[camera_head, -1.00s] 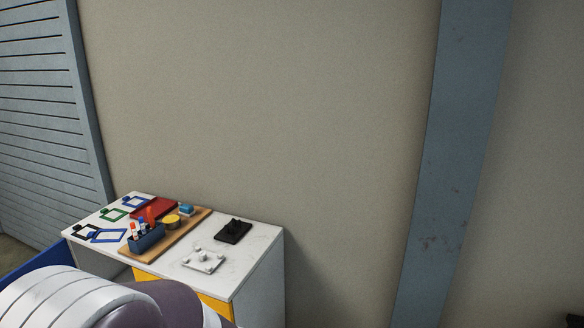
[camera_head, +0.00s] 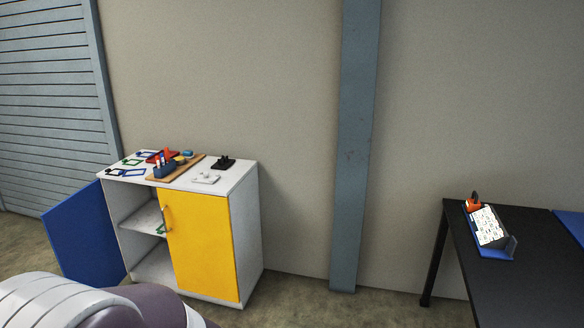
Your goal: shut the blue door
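The blue door (camera_head: 86,236) of a white cabinet (camera_head: 250,225) stands wide open, swung out to the left. Its lower right part is hidden behind one of my own arm links at the bottom left. The open left half of the cabinet shows a shelf (camera_head: 146,216). The yellow door (camera_head: 203,245) on the right half is shut and has a handle near its left edge. Neither of my grippers is in view.
A black table (camera_head: 520,275) stands at the right. Floor between them is clear.

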